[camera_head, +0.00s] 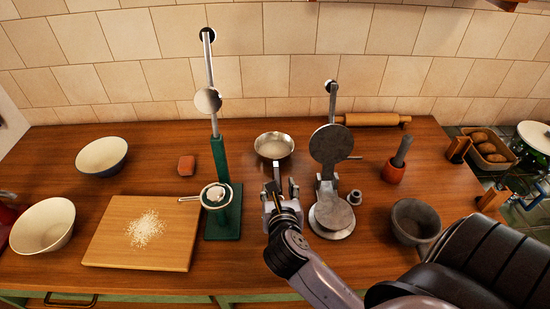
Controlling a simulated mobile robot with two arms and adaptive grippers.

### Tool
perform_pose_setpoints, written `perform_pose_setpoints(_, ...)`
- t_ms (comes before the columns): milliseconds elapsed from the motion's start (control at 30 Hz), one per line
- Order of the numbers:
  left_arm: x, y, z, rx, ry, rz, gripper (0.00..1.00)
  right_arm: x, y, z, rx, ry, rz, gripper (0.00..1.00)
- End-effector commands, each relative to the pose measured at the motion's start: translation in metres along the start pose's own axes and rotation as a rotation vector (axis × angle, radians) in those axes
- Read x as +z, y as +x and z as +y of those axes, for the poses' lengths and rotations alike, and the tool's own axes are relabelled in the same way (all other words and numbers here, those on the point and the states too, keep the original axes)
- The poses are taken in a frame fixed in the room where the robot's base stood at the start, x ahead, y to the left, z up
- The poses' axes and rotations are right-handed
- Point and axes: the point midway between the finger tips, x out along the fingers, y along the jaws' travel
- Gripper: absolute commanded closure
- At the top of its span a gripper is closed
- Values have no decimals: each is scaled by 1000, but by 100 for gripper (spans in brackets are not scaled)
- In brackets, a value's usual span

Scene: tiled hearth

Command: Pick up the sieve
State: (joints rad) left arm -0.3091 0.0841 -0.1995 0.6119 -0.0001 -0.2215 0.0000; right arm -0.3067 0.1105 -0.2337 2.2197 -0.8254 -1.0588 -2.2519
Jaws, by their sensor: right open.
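The sieve (274,144) looks like a shallow round metal pan. It is on the wooden counter near the back, in the middle of the view, with its short handle (277,170) pointing towards me. My right gripper (279,187) is open in front of it, its fingers on either side of the handle's near end. I cannot tell whether a finger touches the handle. My left gripper is out of view.
A green stand (222,178) with a tall lever is close on the left. A metal press (331,205) with a round raised plate is close on the right. A cutting board (140,256) with white grains is at left. A grey mortar (415,222) is at right.

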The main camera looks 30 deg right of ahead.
Motion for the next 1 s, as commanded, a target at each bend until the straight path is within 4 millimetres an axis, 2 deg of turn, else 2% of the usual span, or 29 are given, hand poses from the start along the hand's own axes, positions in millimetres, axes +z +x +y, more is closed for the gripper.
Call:
perform_pose_setpoints(100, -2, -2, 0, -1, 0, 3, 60, 1, 19, 0, -1, 0, -1, 57)
perform_pose_setpoints(367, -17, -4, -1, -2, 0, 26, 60, 1, 38, 0, -1, 1, 0, 57)
perform_pose_setpoints(633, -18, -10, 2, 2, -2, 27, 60, 1, 76, 0, -1, 0, 1, 57)
perform_pose_setpoints(933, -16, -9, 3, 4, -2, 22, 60, 0, 82, 0, 0, 0, 1, 57)
perform_pose_setpoints(1000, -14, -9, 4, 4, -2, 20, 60, 0, 82, 0, 0, 0, 1, 61)
